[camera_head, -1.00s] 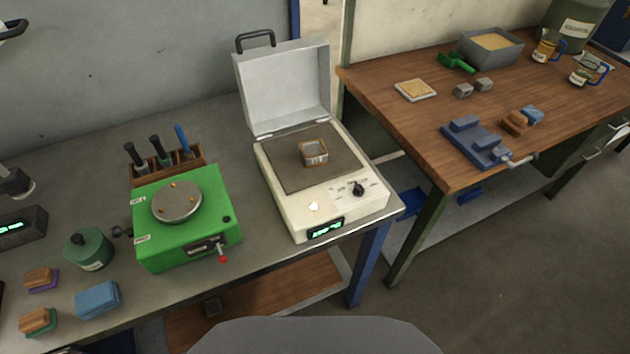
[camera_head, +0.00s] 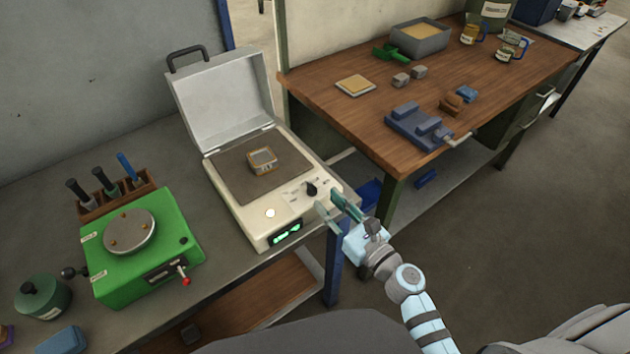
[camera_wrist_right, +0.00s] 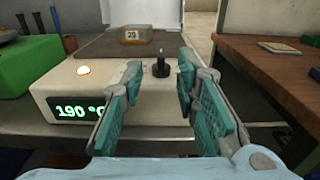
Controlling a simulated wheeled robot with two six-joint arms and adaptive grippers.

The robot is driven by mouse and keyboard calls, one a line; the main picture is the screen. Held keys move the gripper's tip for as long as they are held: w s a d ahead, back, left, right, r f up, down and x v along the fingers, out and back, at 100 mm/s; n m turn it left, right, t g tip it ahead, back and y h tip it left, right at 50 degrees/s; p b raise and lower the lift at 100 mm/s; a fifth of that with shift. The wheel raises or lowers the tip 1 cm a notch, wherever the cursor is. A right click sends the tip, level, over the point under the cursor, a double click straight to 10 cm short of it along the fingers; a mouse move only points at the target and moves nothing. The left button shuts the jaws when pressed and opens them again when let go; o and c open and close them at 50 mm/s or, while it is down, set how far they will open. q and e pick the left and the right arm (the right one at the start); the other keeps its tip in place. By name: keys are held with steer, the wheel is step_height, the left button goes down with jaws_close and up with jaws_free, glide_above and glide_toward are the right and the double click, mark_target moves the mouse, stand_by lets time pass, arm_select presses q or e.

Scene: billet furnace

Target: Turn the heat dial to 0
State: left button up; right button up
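The heat dial (camera_head: 312,189) is a small black knob on the front panel of the white hot plate (camera_head: 236,219), whose lid stands open. In the right wrist view the dial (camera_wrist_right: 161,64) stands beyond and between my right gripper's fingers, and the green display (camera_wrist_right: 80,111) reads 190 °C. My right gripper (camera_head: 336,203) is open and empty, just in front of the dial and apart from it. It also shows in the right wrist view (camera_wrist_right: 158,92). My left gripper is not in view.
A green machine (camera_head: 145,250) with a round disc stands left of the hot plate. A tool rack (camera_head: 115,196) is behind it. A wooden workbench (camera_head: 330,100) with a blue vise (camera_head: 415,127) stands to the right, across a gap.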

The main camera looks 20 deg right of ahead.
mark_target(314, 186)
steer(key=x, duration=0.6)
steer(key=shift+w+d+f, duration=0.15)
steer(key=shift+f, duration=0.15)
steer(key=shift+w, duration=0.3)
steer(key=shift+w+a+r, duration=0.1)
steer(key=shift+w+a, duration=0.05)
steer(key=shift+a, duration=0.15)
steer(key=c, duration=0.5)
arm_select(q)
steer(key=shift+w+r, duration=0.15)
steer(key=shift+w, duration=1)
arm_select(e)
steer(key=shift+w+d, duration=0.1)
steer(key=shift+d, duration=0.05)
jaws_close()
